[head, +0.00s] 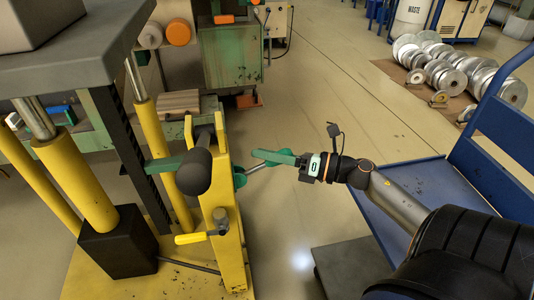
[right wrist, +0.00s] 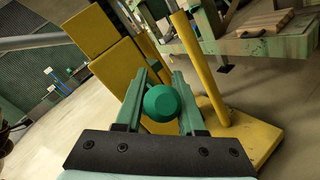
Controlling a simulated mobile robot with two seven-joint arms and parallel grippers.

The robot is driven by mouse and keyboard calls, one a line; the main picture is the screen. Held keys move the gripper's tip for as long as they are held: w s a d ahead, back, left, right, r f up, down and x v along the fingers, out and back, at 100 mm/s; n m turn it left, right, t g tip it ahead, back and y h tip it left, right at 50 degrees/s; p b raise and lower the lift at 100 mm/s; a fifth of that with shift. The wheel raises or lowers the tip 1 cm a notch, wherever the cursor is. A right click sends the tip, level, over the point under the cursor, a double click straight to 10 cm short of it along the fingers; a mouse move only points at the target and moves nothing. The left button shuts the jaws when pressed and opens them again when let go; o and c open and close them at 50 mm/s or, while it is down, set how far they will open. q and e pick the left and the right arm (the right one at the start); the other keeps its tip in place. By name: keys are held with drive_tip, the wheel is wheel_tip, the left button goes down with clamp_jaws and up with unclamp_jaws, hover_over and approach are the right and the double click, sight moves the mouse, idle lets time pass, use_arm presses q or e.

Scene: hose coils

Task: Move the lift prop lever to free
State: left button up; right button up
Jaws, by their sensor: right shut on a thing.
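The yellow lift (head: 230,240) stands at left in the head view. A lever with a grey metal rod (head: 258,167) sticks out to the right from a green hub (head: 240,177) on its upright. My right gripper (head: 268,156) reaches in from the right with its green fingers over the rod's outer end. In the right wrist view a round green knob (right wrist: 165,103) sits between the two fingers (right wrist: 158,98), and the gripper is shut on it. The fingers hide the knob in the head view. My left gripper is out of view.
A yellow crank handle (head: 190,238) juts from the lift below the lever. A blue cart (head: 440,200) stands at right under my right arm. Metal coils (head: 440,70) lie on a mat at upper right. The floor between lift and cart is clear.

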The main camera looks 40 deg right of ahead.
clamp_jaws()
idle(0.8)
